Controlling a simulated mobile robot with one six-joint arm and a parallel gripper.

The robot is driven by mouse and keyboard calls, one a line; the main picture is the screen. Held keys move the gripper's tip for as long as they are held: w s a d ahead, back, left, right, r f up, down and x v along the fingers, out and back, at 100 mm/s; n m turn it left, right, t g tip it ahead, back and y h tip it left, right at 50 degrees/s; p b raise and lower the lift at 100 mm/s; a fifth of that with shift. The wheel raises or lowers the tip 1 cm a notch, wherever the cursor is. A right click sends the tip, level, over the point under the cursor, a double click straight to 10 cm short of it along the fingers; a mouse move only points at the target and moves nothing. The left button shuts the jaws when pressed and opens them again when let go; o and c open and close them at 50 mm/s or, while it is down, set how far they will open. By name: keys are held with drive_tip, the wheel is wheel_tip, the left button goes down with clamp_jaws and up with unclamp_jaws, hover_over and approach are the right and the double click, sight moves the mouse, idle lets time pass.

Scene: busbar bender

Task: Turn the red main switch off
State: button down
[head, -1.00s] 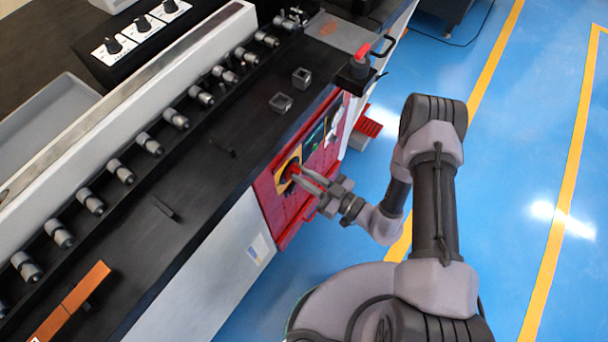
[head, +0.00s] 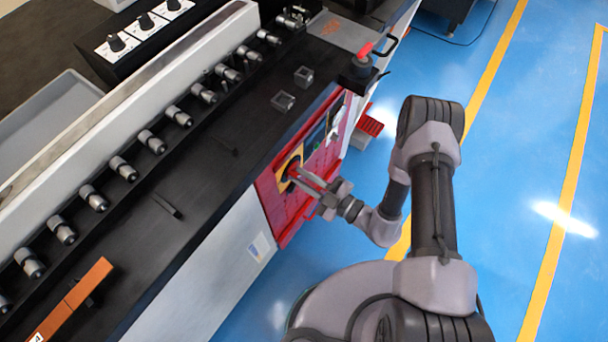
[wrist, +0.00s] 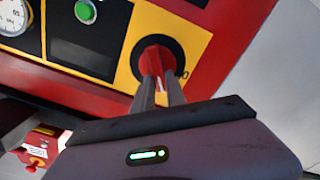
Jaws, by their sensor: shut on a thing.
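The red main switch (wrist: 153,62) shows in the wrist view as a red handle on a black round base, set on a yellow plate (wrist: 192,36). In the head view the switch (head: 291,172) is on the red front panel of the machine. My gripper (wrist: 160,82) is shut on the red handle, one finger at each side. In the head view my gripper (head: 298,178) reaches the switch from the right. A "0" mark shows on the plate right of the base. The fingers hide the lower part of the handle.
A green button (wrist: 85,11) and a round gauge (wrist: 12,16) sit left of the switch in the wrist view. The black machine top (head: 215,150) overhangs the panel. Blue floor (head: 520,110) is open to the right.

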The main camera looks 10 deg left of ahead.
drive_tip(key=shift+s+a+f+n, duration=0.1)
drive_tip(key=shift+f+n, duration=0.15)
drive_tip(key=shift+n, duration=1.55)
drive_tip(key=shift+s+d+f+n, duration=0.1)
drive_tip(key=shift+s+f+n, duration=0.1)
drive_tip(key=shift+n, duration=1.6)
drive_tip(key=shift+s+a+f+n, duration=0.1)
drive_tip(key=shift+f+n, duration=0.15)
drive_tip(key=shift+n, duration=1.55)
drive_tip(key=c, duration=1.4)
unclamp_jaws()
drive_tip(key=shift+o, duration=0.2)
drive_tip(key=p+v, duration=0.3)
drive_tip(key=v, duration=1.4)
